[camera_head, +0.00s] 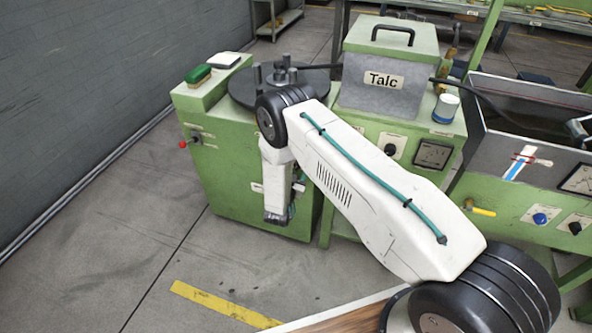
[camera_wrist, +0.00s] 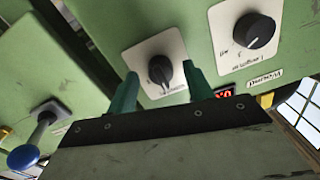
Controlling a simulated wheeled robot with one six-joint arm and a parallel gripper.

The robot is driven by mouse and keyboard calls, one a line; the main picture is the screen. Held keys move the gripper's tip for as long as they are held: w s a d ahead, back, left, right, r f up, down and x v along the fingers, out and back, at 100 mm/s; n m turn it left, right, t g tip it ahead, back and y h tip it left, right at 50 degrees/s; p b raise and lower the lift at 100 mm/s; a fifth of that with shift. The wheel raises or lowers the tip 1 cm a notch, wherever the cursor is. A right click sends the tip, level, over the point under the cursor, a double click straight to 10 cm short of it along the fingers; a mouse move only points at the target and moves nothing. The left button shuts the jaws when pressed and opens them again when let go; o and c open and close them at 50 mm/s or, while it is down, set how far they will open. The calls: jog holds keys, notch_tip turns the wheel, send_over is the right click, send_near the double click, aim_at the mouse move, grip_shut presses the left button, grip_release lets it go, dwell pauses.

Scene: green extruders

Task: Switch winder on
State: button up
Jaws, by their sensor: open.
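In the wrist view a black rotary knob (camera_wrist: 160,72) on a white plate is on a green panel. My gripper (camera_wrist: 160,70) is open. Its two green fingers appear on either side of this knob; I cannot tell whether they touch it. A second black knob (camera_wrist: 255,30) is on another white plate to the upper right. A red lit display (camera_wrist: 224,93) is partly hidden behind the right finger. In the head view my wrist is in front of the green cabinet (camera_head: 235,175) with the dark round disc (camera_head: 240,92); the fingers are hard to make out.
A blue-ended lever (camera_wrist: 35,143) sticks out at the lower left of the wrist view. In the head view a red-ended lever (camera_head: 187,143) sticks out from the cabinet. The Talc box (camera_head: 375,100) and a grey trough (camera_head: 520,125) stand to the right. Floor at left is clear.

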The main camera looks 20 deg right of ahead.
jog(key=shift+w+d, duration=0.3)
jog(key=shift+w, duration=0.05)
jog(key=c, duration=1)
jog(key=shift+o, duration=0.2)
jog(key=shift+m, duration=0.3)
jog(key=m, duration=1.1)
jog(key=shift+a+h, duration=0.15)
jog(key=shift+h, duration=0.25)
jog(key=shift+m, duration=0.5)
jog(key=o, duration=1)
jog(key=shift+w, duration=0.1)
jog(key=shift+c, duration=0.2)
